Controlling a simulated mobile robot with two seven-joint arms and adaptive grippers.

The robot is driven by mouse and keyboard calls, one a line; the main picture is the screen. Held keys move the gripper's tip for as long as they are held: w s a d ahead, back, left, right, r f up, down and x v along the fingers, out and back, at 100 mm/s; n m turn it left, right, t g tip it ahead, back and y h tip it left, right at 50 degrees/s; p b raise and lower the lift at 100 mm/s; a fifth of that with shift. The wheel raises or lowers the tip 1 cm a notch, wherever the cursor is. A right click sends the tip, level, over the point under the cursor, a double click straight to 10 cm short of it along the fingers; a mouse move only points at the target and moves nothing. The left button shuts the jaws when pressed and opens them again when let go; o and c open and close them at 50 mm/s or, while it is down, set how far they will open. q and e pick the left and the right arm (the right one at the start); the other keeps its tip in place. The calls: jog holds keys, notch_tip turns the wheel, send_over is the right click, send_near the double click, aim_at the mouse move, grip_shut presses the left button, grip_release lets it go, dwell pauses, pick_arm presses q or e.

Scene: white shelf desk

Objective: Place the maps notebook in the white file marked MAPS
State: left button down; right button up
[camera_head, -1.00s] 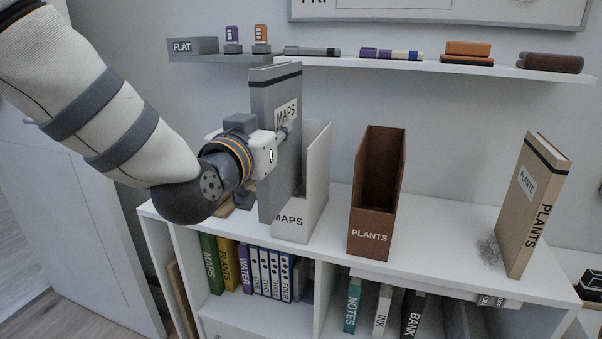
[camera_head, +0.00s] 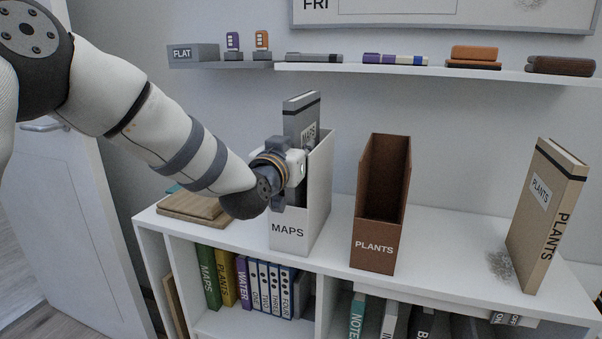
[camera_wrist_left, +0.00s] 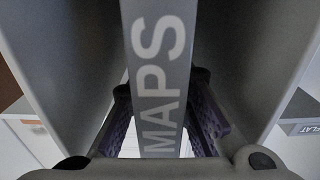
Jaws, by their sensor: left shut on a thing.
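The grey maps notebook (camera_head: 301,112) stands upright inside the white file marked MAPS (camera_head: 318,190), its top rising above the file's walls. My left gripper (camera_head: 296,178) is at the file's open front, shut on the notebook. In the left wrist view the notebook's spine (camera_wrist_left: 158,70), lettered MAPS, runs between the two fingers (camera_wrist_left: 160,125), with the file's walls (camera_wrist_left: 245,60) on either side. The lower part of the notebook is hidden by the gripper and the file's front. My right gripper is not in view.
A brown PLANTS file (camera_head: 374,250) stands empty to the right. A tan PLANTS notebook (camera_head: 540,220) stands at the far right. Wooden boards (camera_head: 192,208) lie on the desk's left end. A wall shelf (camera_head: 400,69) with small items runs above. Bare desktop (camera_head: 440,245) lies between the PLANTS file and notebook.

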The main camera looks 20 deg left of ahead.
pick_arm(q)
jog(key=shift+w+f+b, duration=0.15)
jog(key=shift+f+b, duration=0.15)
jog(key=shift+f, duration=2.4)
jog(key=c, duration=1.8)
grip_release()
